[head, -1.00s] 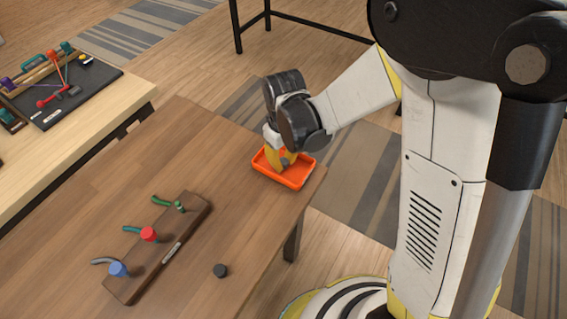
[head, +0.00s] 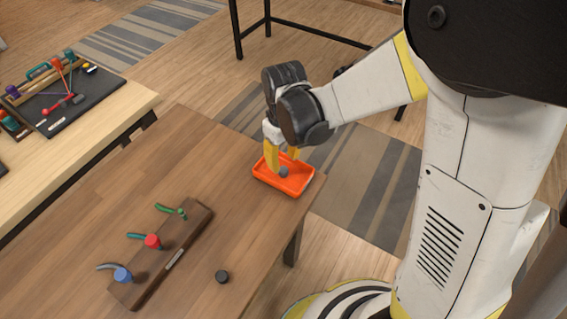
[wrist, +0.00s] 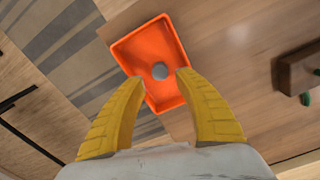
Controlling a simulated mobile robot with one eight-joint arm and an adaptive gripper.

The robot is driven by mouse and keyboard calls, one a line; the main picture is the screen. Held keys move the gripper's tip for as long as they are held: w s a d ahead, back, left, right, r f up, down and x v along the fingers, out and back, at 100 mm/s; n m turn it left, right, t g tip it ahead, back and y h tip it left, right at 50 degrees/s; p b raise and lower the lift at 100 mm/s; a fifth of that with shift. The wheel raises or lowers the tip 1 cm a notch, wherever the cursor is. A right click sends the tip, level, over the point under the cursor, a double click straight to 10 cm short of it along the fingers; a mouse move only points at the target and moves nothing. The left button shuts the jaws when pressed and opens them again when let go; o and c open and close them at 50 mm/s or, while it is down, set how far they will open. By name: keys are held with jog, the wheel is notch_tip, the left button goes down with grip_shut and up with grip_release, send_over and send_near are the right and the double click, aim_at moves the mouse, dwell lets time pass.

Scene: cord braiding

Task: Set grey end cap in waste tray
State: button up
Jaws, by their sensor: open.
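The grey end cap (head: 283,172) lies in the orange waste tray (head: 300,188) on the brown table. In the wrist view the cap (wrist: 160,71) rests on the floor of the tray (wrist: 137,50), around its middle. My gripper (head: 283,162) is above the tray with its yellow fingers pointing down. In the wrist view the gripper (wrist: 155,80) is open, its fingers wide apart and nothing between them. The cap is clear of both fingers.
A dark round cap (head: 222,277) lies on the table's front part. A wooden rack (head: 160,262) with blue, red and green pegs and cords stands at left. A lighter bench (head: 110,112) holds a black mat (head: 70,100) with tools.

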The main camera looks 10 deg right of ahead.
aim_at(283, 170)
notch_tip(283, 170, up, 7)
jog(key=p, duration=0.2)
jog(key=s+d+r+m+t, duration=0.6)
jog(key=s+d+r, duration=0.4)
jog(key=d+r, duration=0.2)
jog(key=shift+s+d+m+t, duration=0.4)
jog(key=shift+d+t, duration=0.1)
jog(key=shift+d, duration=0.25)
jog(key=shift+r, duration=0.1)
